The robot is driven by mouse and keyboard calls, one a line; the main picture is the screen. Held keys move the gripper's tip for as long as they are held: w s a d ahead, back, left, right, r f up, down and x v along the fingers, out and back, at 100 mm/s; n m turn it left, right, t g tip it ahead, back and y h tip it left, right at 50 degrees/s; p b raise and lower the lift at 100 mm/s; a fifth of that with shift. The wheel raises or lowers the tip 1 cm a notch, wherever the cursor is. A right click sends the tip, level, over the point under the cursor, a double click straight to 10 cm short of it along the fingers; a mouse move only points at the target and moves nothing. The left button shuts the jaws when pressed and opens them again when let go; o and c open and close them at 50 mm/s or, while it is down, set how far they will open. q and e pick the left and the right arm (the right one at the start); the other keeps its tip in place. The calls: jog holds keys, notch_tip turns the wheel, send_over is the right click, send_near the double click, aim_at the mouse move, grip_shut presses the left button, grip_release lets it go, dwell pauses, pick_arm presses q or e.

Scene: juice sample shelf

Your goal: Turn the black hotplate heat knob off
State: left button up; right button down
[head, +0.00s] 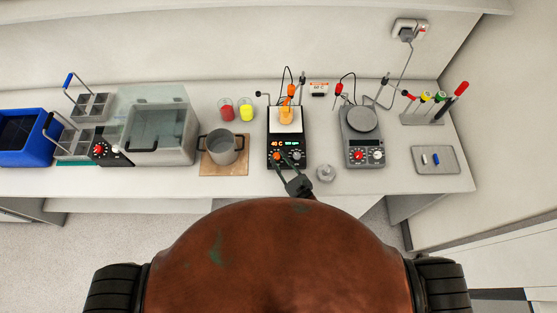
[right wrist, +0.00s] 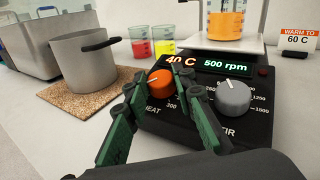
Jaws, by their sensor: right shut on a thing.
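The black hotplate (head: 299,148) stands at the middle of the bench, with a beaker of orange liquid (head: 286,115) on its white top. In the right wrist view the display (right wrist: 205,63) of the hotplate reads 40 C and 500 rpm. The orange heat knob (right wrist: 160,82) is at the left of its front panel, the grey stir knob (right wrist: 233,96) at the right. My right gripper (right wrist: 159,75) is shut on the heat knob, with one green finger on each side. In the head view my right gripper (head: 284,164) reaches the panel from the front. My left gripper is out of view.
A steel pot (head: 222,150) on a cork mat stands left of the hotplate. A grey stirrer hotplate (head: 363,150) stands to the right, with a small clear object (head: 326,174) between. Red (head: 226,112) and yellow (head: 246,114) beakers stand behind the pot. A "WARM TO 60 C" sign (head: 319,88) is behind.

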jog(key=shift+n, duration=0.3)
jog(key=c, duration=1.6)
grip_release()
jog(key=v, duration=1.2)
jog(key=shift+w+d+r, duration=0.1)
jog(key=shift+d, duration=0.05)
